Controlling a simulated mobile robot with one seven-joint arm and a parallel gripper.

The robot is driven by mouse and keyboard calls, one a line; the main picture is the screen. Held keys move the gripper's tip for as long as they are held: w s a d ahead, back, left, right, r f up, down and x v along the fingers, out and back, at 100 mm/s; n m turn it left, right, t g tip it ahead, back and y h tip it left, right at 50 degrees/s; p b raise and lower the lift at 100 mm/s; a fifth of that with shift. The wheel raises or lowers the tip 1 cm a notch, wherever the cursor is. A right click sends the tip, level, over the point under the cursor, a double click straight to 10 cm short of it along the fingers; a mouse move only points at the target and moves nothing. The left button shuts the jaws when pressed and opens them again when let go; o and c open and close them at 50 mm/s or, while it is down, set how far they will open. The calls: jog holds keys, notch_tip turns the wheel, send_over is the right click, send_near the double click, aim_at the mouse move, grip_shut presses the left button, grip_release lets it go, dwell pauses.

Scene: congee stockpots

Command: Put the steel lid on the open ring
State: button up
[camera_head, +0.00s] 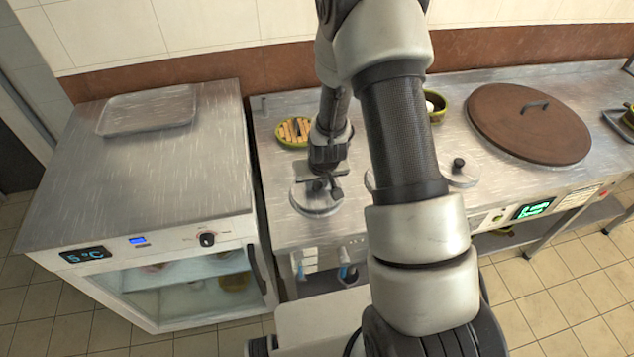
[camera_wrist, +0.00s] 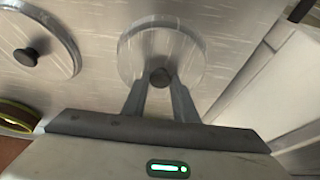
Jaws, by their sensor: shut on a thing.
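My gripper (camera_head: 320,187) points down and is shut on the dark knob of a round steel lid (camera_head: 315,203) at the left of the steel counter. The wrist view shows the knob (camera_wrist: 160,77) between my two fingertips (camera_wrist: 161,84) and the lid (camera_wrist: 150,48) spread beyond them. I cannot tell whether the lid rests on the counter or is just above it. A second steel lid with a black knob (camera_head: 460,166) lies right of my arm. The wrist view shows a knobbed lid (camera_wrist: 50,38) at upper left. I cannot make out an open ring; my arm hides part of the counter.
A low fridge cabinet (camera_head: 140,190) with a steel tray (camera_head: 147,110) on top stands at left. A bowl of brown sticks (camera_head: 294,132) stands behind my gripper. Another bowl (camera_head: 437,106) is behind my arm. A large brown cover (camera_head: 530,125) lies on the counter at right.

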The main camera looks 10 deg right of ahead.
jog(key=shift+f+b, duration=0.55)
jog(key=shift+f, duration=0.05)
jog(key=o, duration=0.8)
jog(key=p+v, duration=0.6)
jog(key=v, duration=0.5)
jog(key=shift+r, duration=0.1)
dwell(0.5)
